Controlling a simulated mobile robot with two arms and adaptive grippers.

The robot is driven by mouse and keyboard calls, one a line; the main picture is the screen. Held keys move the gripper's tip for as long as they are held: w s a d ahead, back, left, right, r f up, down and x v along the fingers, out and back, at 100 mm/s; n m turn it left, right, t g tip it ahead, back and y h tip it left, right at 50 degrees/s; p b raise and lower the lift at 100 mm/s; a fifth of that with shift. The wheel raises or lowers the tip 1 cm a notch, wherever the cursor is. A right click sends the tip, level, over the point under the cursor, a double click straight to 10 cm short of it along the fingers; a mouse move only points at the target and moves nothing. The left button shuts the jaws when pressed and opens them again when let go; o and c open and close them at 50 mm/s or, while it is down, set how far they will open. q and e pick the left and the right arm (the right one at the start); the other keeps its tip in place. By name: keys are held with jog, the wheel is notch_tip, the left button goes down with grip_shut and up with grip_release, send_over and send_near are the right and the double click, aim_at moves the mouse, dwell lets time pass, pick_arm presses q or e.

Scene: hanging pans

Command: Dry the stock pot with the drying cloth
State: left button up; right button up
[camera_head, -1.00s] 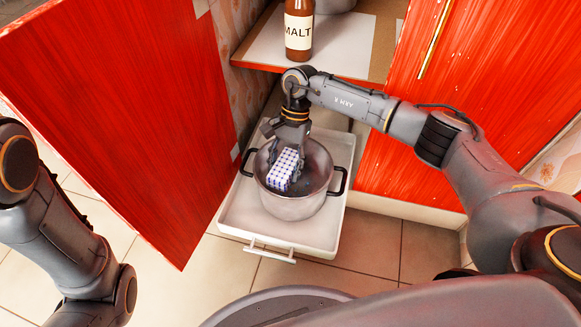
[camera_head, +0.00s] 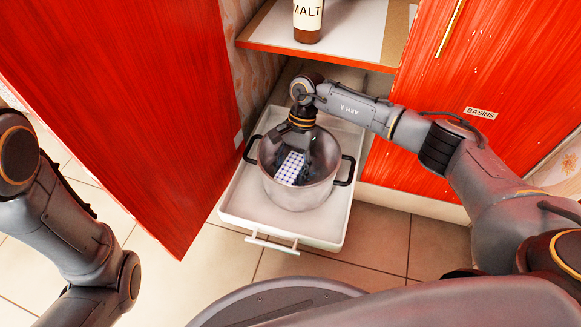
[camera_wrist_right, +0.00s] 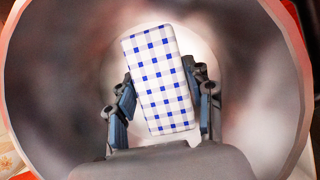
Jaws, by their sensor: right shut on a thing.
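The stock pot (camera_head: 302,196) is a steel pot with two dark side handles, standing upright in the pulled-out white drawer (camera_head: 235,215). The drying cloth (camera_head: 290,168) is a white block with a blue check pattern, inside the pot. My right gripper (camera_head: 292,158) reaches down into the pot and is shut on the cloth. In the right wrist view the cloth (camera_wrist_right: 160,80) sits between both fingers (camera_wrist_right: 162,100), with the pot's inner wall (camera_wrist_right: 60,80) all around. Whether the cloth touches the pot's bottom is not clear. My left arm is at the left; its gripper is out of frame.
An open red cabinet door (camera_head: 130,110) stands left of the drawer. A closed red door (camera_head: 450,100) with a BASINS label (camera_head: 481,113) is at the right. A brown MALT bottle (camera_head: 307,20) stands on the shelf (camera_head: 350,35) above the drawer.

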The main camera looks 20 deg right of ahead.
jog(key=shift+f+b, duration=1.25)
jog(key=shift+f, duration=0.1)
dwell(0.6)
jog(key=shift+d, duration=0.1)
